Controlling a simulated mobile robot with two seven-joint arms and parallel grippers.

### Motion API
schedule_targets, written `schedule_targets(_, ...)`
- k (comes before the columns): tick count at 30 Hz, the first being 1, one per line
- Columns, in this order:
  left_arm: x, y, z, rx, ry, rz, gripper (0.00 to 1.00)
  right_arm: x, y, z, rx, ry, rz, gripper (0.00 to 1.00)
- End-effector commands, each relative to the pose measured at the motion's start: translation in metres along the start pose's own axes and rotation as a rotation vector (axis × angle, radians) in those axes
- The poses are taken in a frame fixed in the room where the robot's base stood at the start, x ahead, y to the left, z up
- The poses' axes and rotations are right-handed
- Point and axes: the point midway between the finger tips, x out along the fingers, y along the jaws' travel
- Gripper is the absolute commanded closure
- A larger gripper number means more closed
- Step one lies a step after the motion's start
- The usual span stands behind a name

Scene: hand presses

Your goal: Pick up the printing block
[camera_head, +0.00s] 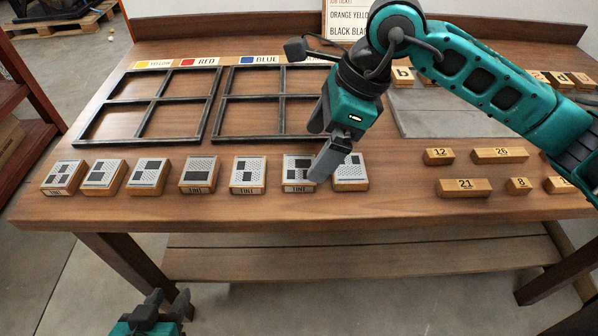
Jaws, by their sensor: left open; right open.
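Several wooden printing blocks with grey patterned tops stand in a row along the table's front edge, from the leftmost block (64,176) to the rightmost block (351,172). My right gripper (318,150) is open, pointing down over the right end of the row. Its fingers cover part of the second block from the right (297,174) and overlap the left side of the rightmost one. Nothing shows between the fingers; I cannot tell whether they touch a block. My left gripper (166,304) is open and empty, low in front of the table at the bottom left.
Two dark frames, a left one (150,103) and a right one (267,97), lie behind the blocks under colour labels. Numbered wooden pieces (465,187) lie at the right, before a grey plate (445,122). A job ticket (352,20) stands at the back.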

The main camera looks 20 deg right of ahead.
Motion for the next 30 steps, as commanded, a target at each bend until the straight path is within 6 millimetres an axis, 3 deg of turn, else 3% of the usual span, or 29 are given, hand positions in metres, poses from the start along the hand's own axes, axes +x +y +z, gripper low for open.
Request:
schedule_targets(5, 0.001, 0.0, 0.003, -0.001, -0.001, 0.0, 0.57, 0.013, -0.001, 0.001, 0.0, -0.001, 0.001, 0.0)
schedule_targets(15, 0.005, 0.001, 0.008, -0.009, 0.001, 0.0, 0.57, 0.058, -0.005, 0.003, 0.001, -0.001, 0.002, 0.0)
schedule_targets(23, 0.005, 0.002, 0.007, -0.011, 0.001, -0.001, 0.57, 0.06, -0.005, 0.004, 0.0, -0.002, 0.0, 0.0)
schedule_targets(30, 0.005, 0.001, 0.007, -0.011, 0.001, -0.001, 0.57, 0.06, -0.005, 0.004, 0.0, -0.002, 0.0, 0.21)
